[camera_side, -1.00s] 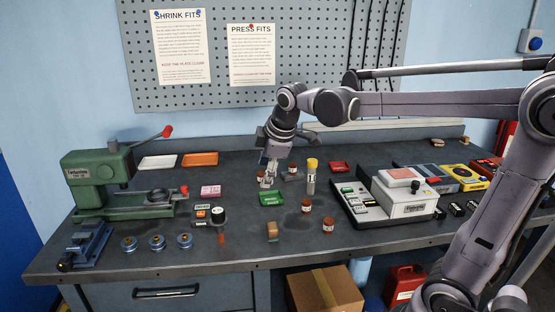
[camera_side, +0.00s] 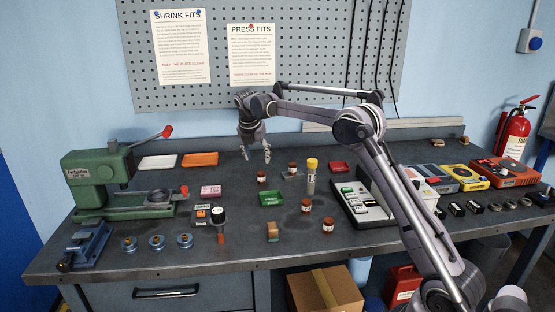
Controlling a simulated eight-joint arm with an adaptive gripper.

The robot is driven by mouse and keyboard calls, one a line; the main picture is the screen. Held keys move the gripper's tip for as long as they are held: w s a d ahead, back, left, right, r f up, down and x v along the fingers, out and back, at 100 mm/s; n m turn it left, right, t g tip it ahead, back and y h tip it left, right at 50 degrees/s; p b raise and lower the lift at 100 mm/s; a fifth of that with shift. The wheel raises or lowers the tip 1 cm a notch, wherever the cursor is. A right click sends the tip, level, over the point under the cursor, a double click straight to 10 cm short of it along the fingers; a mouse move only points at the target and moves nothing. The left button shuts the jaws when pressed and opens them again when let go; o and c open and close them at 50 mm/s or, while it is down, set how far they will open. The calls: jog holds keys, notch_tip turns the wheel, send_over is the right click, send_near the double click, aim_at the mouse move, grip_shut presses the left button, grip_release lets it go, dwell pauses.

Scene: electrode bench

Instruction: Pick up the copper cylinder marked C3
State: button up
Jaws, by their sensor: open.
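My gripper (camera_side: 257,158) is open and empty, pointing down. In the picture its fingertips are just above the left-centre cylinder, apart from it.
A grey-and-white instrument (camera_side: 362,205) is to the right, a green press (camera_side: 100,178) to the left.

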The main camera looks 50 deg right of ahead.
aim_at(261, 173)
jog(key=shift+x, duration=5.6)
jog(key=shift+w+d+r, duration=0.1)
jog(key=shift+w+d, duration=0.1)
grip_shut()
